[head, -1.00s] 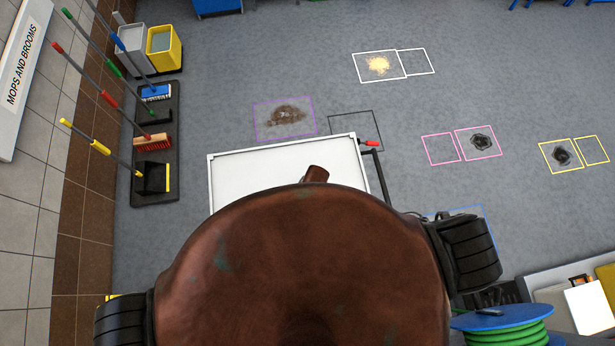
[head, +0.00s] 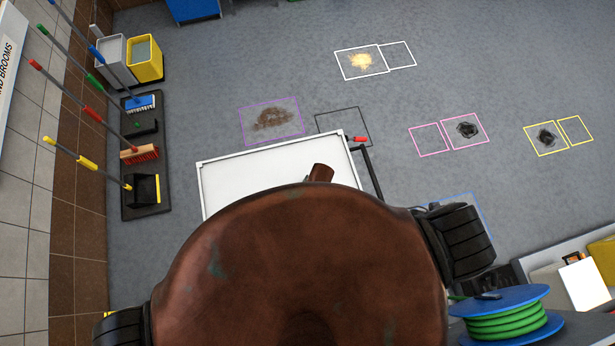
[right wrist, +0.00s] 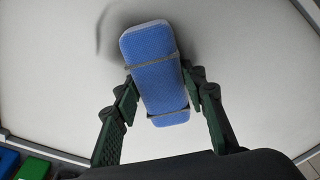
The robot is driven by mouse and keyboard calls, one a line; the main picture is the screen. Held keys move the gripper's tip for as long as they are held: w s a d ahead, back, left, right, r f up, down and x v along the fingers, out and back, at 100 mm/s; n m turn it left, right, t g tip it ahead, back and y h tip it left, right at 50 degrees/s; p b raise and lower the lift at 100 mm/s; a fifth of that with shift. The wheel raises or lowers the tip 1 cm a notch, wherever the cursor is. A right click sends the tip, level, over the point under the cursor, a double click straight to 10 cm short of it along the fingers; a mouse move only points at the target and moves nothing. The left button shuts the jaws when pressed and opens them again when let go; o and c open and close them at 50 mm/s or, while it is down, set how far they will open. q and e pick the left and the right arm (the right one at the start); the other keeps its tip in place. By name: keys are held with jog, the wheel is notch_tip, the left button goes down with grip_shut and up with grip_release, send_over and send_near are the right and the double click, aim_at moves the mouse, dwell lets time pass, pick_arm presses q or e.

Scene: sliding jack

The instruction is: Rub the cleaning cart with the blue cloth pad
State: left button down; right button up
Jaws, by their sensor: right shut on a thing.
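The cleaning cart (head: 250,172) has a flat white top with a raised rim, and my brown body hides its near part in the head view. The blue cloth pad (right wrist: 158,75) is a rounded block with grey bands. My right gripper (right wrist: 160,88) is shut on the pad from both sides, over the white cart top (right wrist: 60,70). A dark smudge or shadow shows on the white surface beside the pad; I cannot tell whether the pad touches it. My left gripper is not in view.
A dark handle with a red grip (head: 360,139) sticks out at the cart's right corner. Mops and brooms stand on a black rack (head: 146,190) at the left wall. A green hose reel (head: 505,318) is at lower right. Open floor lies beyond, with outlined stains (head: 272,119).

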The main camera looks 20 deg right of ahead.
jog(key=shift+s+d+f, duration=0.1)
jog(key=shift+s+d, duration=0.1)
jog(key=shift+d, duration=1.05)
jog(key=shift+s+d+f, duration=0.1)
jog(key=shift+s+d, duration=0.05)
jog(key=shift+d, duration=1.1)
jog(key=shift+d+r, duration=0.15)
jog(key=shift+d, duration=0.85)
jog(key=shift+d+r, duration=0.1)
jog(key=shift+d, duration=0.85)
jog(key=shift+a+r, duration=0.1)
jog(key=shift+r, duration=2.95)
jog(key=shift+r, duration=0.1)
jog(key=shift+r, duration=1.4)
jog(key=shift+w, duration=0.1)
